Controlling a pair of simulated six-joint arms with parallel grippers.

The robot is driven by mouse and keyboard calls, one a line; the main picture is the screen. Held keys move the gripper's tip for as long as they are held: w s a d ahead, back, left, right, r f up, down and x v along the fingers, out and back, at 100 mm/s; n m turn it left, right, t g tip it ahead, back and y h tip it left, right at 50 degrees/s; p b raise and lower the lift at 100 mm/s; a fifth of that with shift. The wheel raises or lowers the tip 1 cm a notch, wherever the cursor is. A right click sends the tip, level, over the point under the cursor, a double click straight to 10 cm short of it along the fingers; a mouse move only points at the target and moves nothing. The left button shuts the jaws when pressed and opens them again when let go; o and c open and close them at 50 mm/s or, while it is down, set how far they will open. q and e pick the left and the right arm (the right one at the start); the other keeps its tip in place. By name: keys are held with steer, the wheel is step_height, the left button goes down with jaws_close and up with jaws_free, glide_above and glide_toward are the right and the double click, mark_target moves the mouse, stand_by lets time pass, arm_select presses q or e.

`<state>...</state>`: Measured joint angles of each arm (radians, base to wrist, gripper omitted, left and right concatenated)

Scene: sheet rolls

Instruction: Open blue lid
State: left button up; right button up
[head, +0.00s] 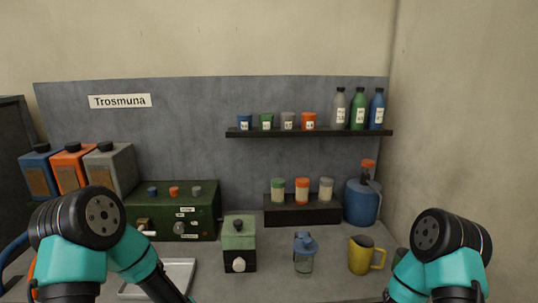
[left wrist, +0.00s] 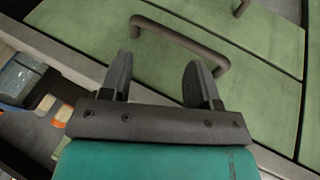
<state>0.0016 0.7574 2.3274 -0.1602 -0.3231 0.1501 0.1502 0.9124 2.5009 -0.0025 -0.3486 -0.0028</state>
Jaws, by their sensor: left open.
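A clear shaker bottle (head: 304,263) with a blue lid (head: 305,242) stands upright on the counter, right of centre in the head view. The lid sits on the bottle. My left gripper (left wrist: 160,78) is open in the left wrist view, with nothing between its fingers. Its fingers point toward a dark bar handle (left wrist: 182,40) on a green drawer front (left wrist: 85,20). I cannot tell whether they touch the handle. In the head view my left arm runs down past the bottom edge, so its gripper is hidden. My right arm shows at the lower right, its gripper out of view.
A green box (head: 239,245) with a knob stands left of the bottle, a yellow mug (head: 365,255) to its right. A rack (head: 302,213) of capped jars is behind. A pale tray (head: 180,270) lies left. Loose items (left wrist: 30,85) show at left in the wrist view.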

arm_select(q)
steer(key=s+a+f+g, duration=0.1)
steer(key=s+f, duration=0.3)
steer(key=s, duration=0.4)
steer(key=s+a+f+n+g, duration=0.1)
steer(key=s+a+f+g, duration=0.1)
steer(key=s+f, duration=0.2)
steer(key=s, duration=0.3)
steer(key=shift+s+a+f+g+y, duration=0.3)
steer(key=shift+s+f, duration=0.05)
steer(key=shift+s, duration=0.05)
steer(key=w+d+r+m+t+h, duration=0.1)
steer(key=w+d+r+m+t, duration=0.1)
steer(key=w+d+r+t, duration=0.3)
steer(key=w+d+r+m, duration=0.1)
steer(key=w+d+r, duration=0.1)
steer(key=w, duration=0.5)
steer(key=w+d+r+m+t+h, duration=0.1)
steer(key=w+d+r+m+t, duration=0.1)
steer(key=w+d+r+t, duration=0.3)
steer(key=w+d+r+m+t+h, duration=0.1)
steer(key=w+d+r+m+h, duration=0.1)
steer(key=d+r, duration=0.5)
steer(key=w+d+r+m+t+h, duration=0.1)
steer(key=w+d+r+m+h, duration=0.2)
steer(key=w+d+r, duration=0.3)
step_height(320, 180, up, 3)
steer(key=shift+w+d+f+t+h, duration=0.1)
steer(key=shift+w+d+t+h, duration=0.25)
steer(key=shift+h, duration=0.25)
